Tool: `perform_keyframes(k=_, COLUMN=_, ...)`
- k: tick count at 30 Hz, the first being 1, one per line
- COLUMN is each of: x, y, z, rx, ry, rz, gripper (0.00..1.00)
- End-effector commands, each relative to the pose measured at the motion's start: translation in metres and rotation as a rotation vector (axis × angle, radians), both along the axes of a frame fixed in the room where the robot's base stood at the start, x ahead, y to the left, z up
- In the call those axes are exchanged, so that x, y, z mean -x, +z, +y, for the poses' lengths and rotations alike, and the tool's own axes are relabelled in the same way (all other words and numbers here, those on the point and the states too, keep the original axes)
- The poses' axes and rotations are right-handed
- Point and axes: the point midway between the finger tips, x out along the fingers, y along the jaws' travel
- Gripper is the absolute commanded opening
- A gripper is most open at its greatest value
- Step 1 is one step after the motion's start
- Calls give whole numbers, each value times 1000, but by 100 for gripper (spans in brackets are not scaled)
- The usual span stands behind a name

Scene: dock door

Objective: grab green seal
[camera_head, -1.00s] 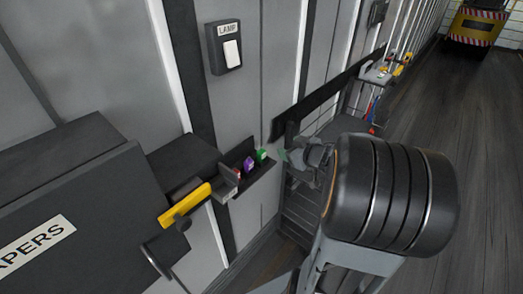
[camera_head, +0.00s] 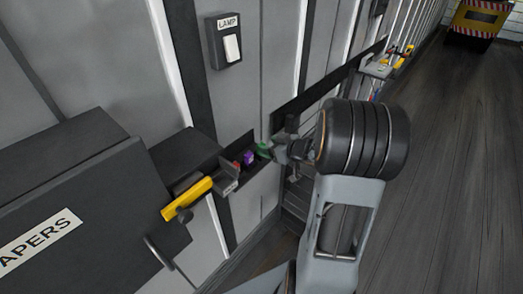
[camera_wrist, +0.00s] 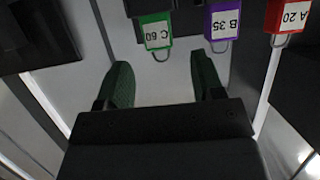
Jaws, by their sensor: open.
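The green seal (camera_wrist: 157,32), labelled C 60, hangs with its wire loop at the top middle of the wrist view. A purple seal (camera_wrist: 223,22), labelled B 35, and a red seal (camera_wrist: 287,16), labelled A 20, are to its right. My gripper (camera_wrist: 165,82) is open, its two green-padded fingers apart, with nothing between them. The green seal lies just beyond the fingertips, between their lines. In the head view the green seal (camera_head: 263,150) is at the right end of a small wall tray, beside my gripper (camera_head: 273,150), and partly hidden.
The dark tray (camera_head: 233,187) is on the wall. A yellow handle (camera_head: 187,199) and a box marked PAPERS (camera_head: 75,220) are to its left. A lamp switch (camera_head: 224,42) is above. Open floor (camera_head: 450,170) lies to the right.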

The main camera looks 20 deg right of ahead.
Motion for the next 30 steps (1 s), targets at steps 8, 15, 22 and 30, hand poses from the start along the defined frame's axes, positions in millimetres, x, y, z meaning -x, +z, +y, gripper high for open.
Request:
perform_keyframes(k=8, x=-30, y=-15, z=15, rx=-1, ry=2, rz=3, gripper=62)
perform_keyframes(k=15, x=-40, y=-19, z=19, rx=0, ry=0, rz=0, gripper=62)
perform_keyframes(k=22, x=-40, y=-19, z=19, rx=0, ry=0, rz=0, gripper=56)
perform_keyframes(k=30, x=-40, y=-19, z=19, rx=0, ry=0, rz=0, gripper=30)
